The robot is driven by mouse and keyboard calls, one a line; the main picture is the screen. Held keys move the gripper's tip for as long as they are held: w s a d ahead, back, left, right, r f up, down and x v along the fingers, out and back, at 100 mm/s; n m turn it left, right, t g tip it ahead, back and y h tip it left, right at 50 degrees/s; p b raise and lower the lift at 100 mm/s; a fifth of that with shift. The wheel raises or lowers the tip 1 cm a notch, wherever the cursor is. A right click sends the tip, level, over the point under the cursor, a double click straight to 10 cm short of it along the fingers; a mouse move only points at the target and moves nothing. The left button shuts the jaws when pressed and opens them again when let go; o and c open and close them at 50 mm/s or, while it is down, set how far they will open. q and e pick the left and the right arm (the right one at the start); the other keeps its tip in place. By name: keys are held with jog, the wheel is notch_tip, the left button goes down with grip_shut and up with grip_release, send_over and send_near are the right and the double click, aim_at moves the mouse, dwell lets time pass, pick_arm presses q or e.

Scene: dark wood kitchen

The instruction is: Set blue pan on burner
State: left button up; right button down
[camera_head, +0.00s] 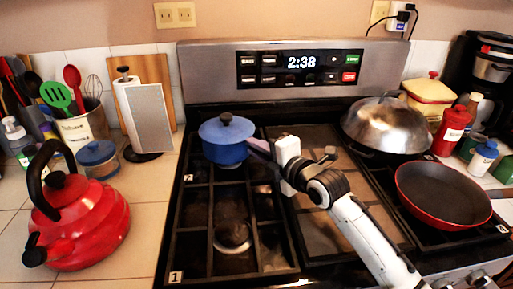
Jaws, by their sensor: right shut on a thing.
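The blue pan (224,148), with a blue lid and dark knob, is over the back-left burner of the stove (297,250). I cannot tell whether its base touches the grate. My right gripper (262,149) reaches in from the lower right and is shut on the pan's handle, just right of the pan body. The handle is mostly hidden by the gripper. The front-left burner (232,233) is bare. My left gripper is not in view.
A red frying pan (437,193) sits on the right burners, with a large silver domed lid (388,125) behind it. A red kettle (83,225) stands on the left counter. Bottles (451,130) crowd the right counter. The stove's back panel (297,70) rises behind.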

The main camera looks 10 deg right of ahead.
jog(key=c, duration=1.7)
grip_release()
jog(key=shift+f, duration=0.45)
jog(key=v, duration=1)
jog(key=shift+s+d+r+b, duration=0.15)
jog(key=shift+r+b, duration=0.1)
jog(key=shift+b, duration=0.15)
